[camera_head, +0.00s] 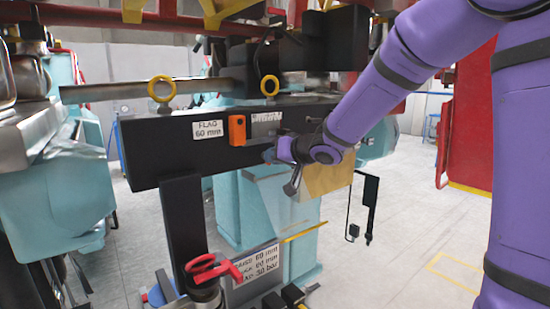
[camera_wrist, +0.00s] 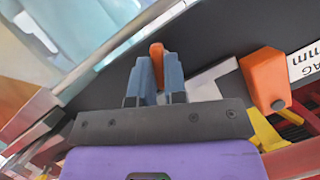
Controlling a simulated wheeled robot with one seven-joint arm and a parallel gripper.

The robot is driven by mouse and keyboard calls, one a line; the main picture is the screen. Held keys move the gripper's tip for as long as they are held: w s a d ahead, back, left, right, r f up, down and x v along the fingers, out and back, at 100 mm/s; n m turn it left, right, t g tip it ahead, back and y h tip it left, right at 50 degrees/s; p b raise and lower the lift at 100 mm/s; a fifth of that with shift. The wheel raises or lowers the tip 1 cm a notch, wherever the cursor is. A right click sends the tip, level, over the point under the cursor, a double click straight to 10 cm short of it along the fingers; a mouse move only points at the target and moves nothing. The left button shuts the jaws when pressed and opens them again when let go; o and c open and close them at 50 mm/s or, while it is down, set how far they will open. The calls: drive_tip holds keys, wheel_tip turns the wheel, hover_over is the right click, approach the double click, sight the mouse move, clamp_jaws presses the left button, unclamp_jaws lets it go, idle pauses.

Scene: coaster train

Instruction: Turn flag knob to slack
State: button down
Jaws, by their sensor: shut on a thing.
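The black beam (camera_head: 150,150) carries a white label reading "FLAG 60 mm" (camera_head: 208,129). In the wrist view a slim orange knob (camera_wrist: 157,50), seemingly the flag knob, stands between the blue fingertips of my gripper (camera_wrist: 156,75). The fingers are shut on it, and only its upper end shows. In the head view my gripper (camera_head: 272,154) is at the face of the beam, below and right of the label. It hides the knob there. The knob's exact angle cannot be told.
An orange block (camera_head: 237,130) sits on the beam close to my gripper; it also shows in the wrist view (camera_wrist: 265,78). Yellow eye bolts (camera_head: 161,89) stand on top. A red handle (camera_head: 213,268) is below. Open floor (camera_head: 400,240) lies at the right.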

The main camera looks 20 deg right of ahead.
drive_tip(key=shift+a+n+h, duration=0.2)
drive_tip(key=shift+n+h, duration=0.8)
drive_tip(key=shift+n, duration=0.5)
drive_tip(key=shift+t, duration=0.3)
drive_tip(key=c, duration=1.2)
unclamp_jaws()
drive_tip(key=shift+o, duration=0.2)
drive_tip(key=shift+s, duration=0.1)
drive_tip(key=v, duration=1)
drive_tip(key=shift+s+r, duration=0.25)
drive_tip(key=shift+r, duration=0.05)
